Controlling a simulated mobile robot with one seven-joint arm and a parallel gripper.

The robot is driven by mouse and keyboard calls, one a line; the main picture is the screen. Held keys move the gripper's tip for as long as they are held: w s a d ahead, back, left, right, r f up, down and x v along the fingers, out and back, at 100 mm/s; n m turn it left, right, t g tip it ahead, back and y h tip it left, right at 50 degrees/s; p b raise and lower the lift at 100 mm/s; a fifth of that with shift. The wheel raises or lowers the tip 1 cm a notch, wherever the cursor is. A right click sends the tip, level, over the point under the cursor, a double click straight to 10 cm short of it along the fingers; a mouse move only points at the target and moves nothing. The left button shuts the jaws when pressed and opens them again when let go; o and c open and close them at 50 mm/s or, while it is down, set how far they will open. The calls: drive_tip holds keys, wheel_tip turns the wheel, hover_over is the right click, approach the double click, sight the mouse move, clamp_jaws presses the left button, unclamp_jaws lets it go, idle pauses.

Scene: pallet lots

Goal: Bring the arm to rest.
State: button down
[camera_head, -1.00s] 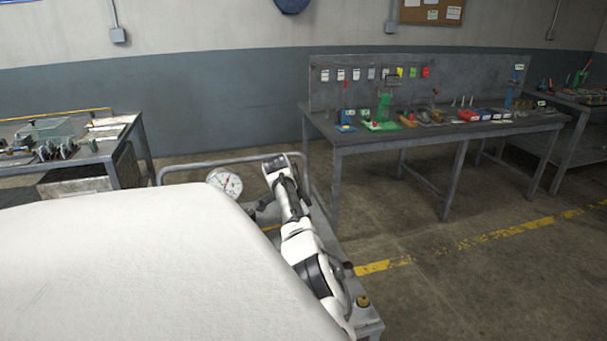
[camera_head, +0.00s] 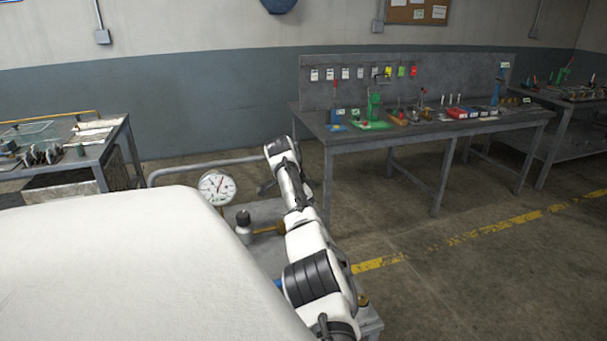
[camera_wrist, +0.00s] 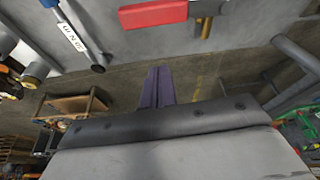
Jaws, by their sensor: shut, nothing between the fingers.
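My gripper (camera_wrist: 158,86) shows in the wrist view as two dark, purplish fingers side by side in front of the pale hand. The fingers are together with nothing between them, above the floor and apart from the things around. In the head view my white and black arm reaches up over the right part of a grey metal cart (camera_head: 266,211). Its far end is near the cart's back rail, and the fingers cannot be made out there.
A round dial gauge (camera_head: 217,188) and a dark-capped fitting (camera_head: 243,226) stand on the cart, left of my arm. A red bar (camera_wrist: 153,14) shows in the wrist view. A workbench (camera_head: 425,130) with small tools stands behind right; another bench (camera_head: 118,142) is left. Floor on the right is clear.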

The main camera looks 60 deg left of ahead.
drive_tip(key=v, duration=0.4)
drive_tip(key=shift+r, duration=0.4)
drive_tip(key=shift+a, duration=0.1)
